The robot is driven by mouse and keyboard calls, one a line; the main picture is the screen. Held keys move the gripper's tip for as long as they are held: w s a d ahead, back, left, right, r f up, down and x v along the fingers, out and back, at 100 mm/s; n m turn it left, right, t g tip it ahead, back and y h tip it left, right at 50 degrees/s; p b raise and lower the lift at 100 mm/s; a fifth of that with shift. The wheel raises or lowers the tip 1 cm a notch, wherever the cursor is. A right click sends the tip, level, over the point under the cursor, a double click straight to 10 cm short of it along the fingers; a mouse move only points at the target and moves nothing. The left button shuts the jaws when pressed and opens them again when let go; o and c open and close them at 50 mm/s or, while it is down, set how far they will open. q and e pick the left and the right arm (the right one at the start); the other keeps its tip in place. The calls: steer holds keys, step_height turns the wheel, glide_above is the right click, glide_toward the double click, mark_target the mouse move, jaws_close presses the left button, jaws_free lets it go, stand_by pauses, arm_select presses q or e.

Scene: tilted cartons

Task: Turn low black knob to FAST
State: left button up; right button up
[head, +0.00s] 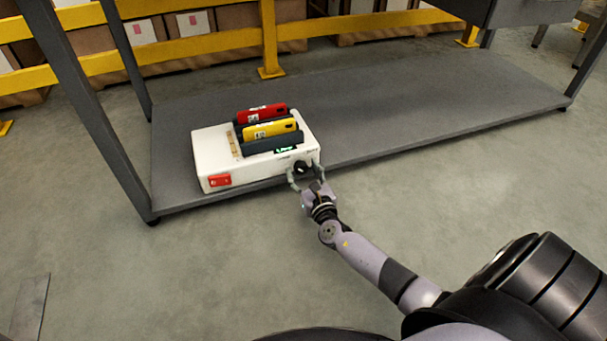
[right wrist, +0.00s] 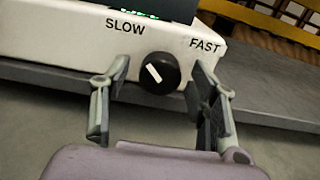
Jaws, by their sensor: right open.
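The black knob (right wrist: 160,73) sits on the front face of a white box (head: 212,153) on the low grey shelf. In the right wrist view its white mark points up and left, toward the printed SLOW (right wrist: 125,27); FAST (right wrist: 205,45) is printed to its right. The knob also shows in the head view (head: 301,167). My right gripper (head: 305,175) is open, with one finger on each side of the knob. Gaps show between the fingers and the knob. My left gripper is not in view.
A red item (head: 262,113) and a yellow item (head: 270,129) stand in dark slots on the box. A red switch (head: 220,180) is at its front left. The grey shelf (head: 430,110) is bare to the right. Grey table legs and yellow rails stand around it.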

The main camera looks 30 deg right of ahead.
steer(key=c, duration=1.2)
steer(key=shift+o, duration=0.2)
steer(key=m, duration=0.3)
steer(key=shift+m, duration=0.3)
steer(key=m, duration=1)
steer(key=shift+m, duration=2.1)
